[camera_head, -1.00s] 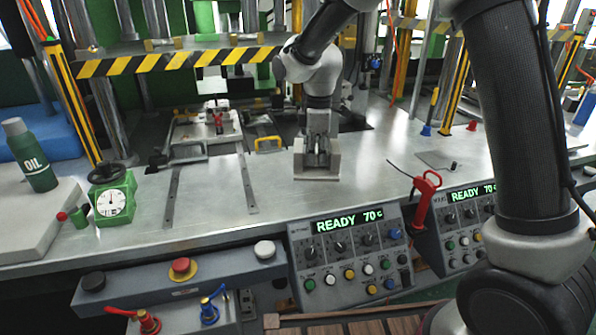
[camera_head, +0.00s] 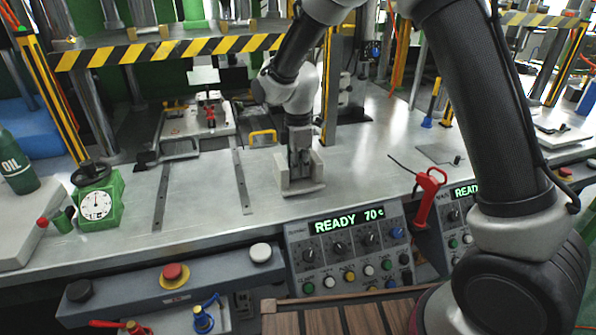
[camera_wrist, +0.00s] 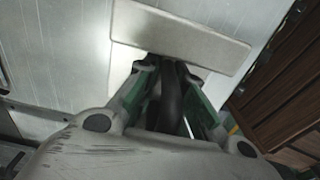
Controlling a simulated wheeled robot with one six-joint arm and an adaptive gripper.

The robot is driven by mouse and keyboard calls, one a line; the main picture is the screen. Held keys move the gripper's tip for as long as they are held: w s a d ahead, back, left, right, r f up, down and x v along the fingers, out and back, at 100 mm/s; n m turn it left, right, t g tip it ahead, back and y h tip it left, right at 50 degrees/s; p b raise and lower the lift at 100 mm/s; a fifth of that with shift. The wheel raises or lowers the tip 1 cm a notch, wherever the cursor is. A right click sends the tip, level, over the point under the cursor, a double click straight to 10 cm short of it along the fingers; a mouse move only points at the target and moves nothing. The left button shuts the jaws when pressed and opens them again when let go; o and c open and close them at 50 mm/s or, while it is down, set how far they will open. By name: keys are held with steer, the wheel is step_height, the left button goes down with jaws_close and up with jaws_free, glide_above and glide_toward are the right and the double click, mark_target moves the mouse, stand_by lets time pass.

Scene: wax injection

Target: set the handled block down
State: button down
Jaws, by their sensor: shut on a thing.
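The handled block (camera_head: 303,188) is a pale grey block at the middle of the metal table, just behind the control panel. My gripper (camera_head: 300,160) points down into it and is shut on its handle. In the wrist view the block's flat pale side (camera_wrist: 185,38) shows beyond the fingers. The dark handle (camera_wrist: 172,100) lies between my green-padded fingers (camera_wrist: 174,100). The block is close above or on the table surface; I cannot tell whether its underside touches. It looks roughly upright in the head view.
The control panel (camera_head: 347,250) reading READY 70 c stands in front. A red-handled tool (camera_head: 427,198) is to the right. Two dark rails (camera_head: 240,182) and a yellow handle (camera_head: 262,137) lie left. A green gauge (camera_head: 97,203) stands far left. Bare table (camera_head: 375,150) lies right of the block.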

steer(key=shift+f, duration=0.5)
steer(key=c, duration=1.5)
jaws_free()
steer(key=shift+f, duration=0.15)
step_height(320, 180, up, 12)
steer(key=shift+r, duration=0.15)
